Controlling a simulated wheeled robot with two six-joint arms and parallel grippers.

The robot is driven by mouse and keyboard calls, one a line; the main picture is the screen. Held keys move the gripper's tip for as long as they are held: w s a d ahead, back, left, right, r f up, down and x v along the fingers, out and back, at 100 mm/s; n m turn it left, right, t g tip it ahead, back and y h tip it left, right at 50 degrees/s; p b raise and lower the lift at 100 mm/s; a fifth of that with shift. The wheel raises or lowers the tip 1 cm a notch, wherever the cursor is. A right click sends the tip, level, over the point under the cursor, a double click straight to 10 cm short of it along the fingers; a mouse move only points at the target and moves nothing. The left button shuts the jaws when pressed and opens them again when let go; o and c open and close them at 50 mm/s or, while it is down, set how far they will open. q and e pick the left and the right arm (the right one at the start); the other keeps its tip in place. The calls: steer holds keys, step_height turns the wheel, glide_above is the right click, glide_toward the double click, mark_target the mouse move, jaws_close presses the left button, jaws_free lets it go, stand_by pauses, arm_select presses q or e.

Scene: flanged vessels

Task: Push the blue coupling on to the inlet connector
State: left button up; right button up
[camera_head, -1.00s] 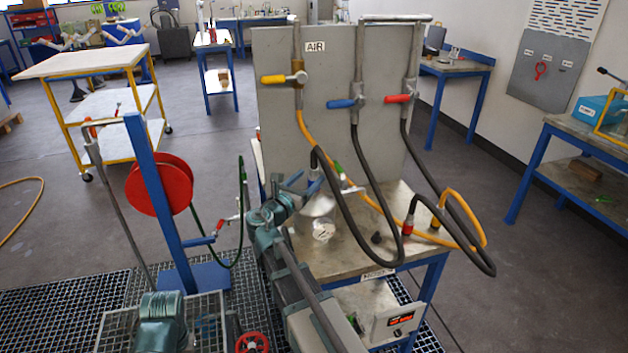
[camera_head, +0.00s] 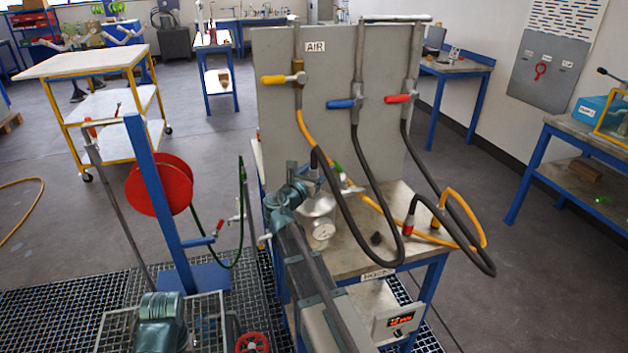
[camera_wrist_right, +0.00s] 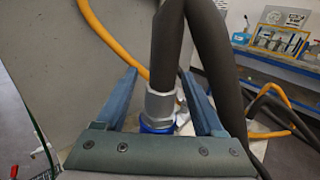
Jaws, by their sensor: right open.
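The blue coupling (camera_wrist_right: 157,126) shows in the right wrist view as a blue ring below a silver collar (camera_wrist_right: 160,103) on the end of a black hose (camera_wrist_right: 167,50). My right gripper (camera_wrist_right: 159,76) is open, with one blue finger on each side of the coupling and collar. Gaps show between fingers and collar. In the head view my right gripper (camera_head: 304,173) is at the hose end above the silver vessel (camera_head: 318,203) and hides most of the coupling. I cannot make out the inlet connector or whether the coupling touches it. My left gripper is not in view.
A grey panel (camera_head: 330,80) with yellow, blue and red valve handles stands behind the bench (camera_head: 350,258). Black and orange hoses (camera_head: 478,215) loop over the bench's right side. A red hose reel (camera_head: 160,184) stands left.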

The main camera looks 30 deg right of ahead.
jaws_close()
steer(key=shift+r, duration=0.1)
stand_by(0.4)
steer(key=shift+r+p, duration=0.5)
steer(key=shift+p, duration=0.05)
steer(key=s+a+r+p, duration=0.4)
steer(key=s+a, duration=0.5)
steer(key=s, duration=0.5)
steer(key=w+d+r+p, duration=0.2)
steer(key=w+d, duration=0.2)
steer(key=w, duration=0.3)
steer(key=w+d+r+p, duration=0.2)
steer(key=w+d, duration=0.3)
steer(key=w, duration=0.2)
steer(key=shift+r, duration=0.2)
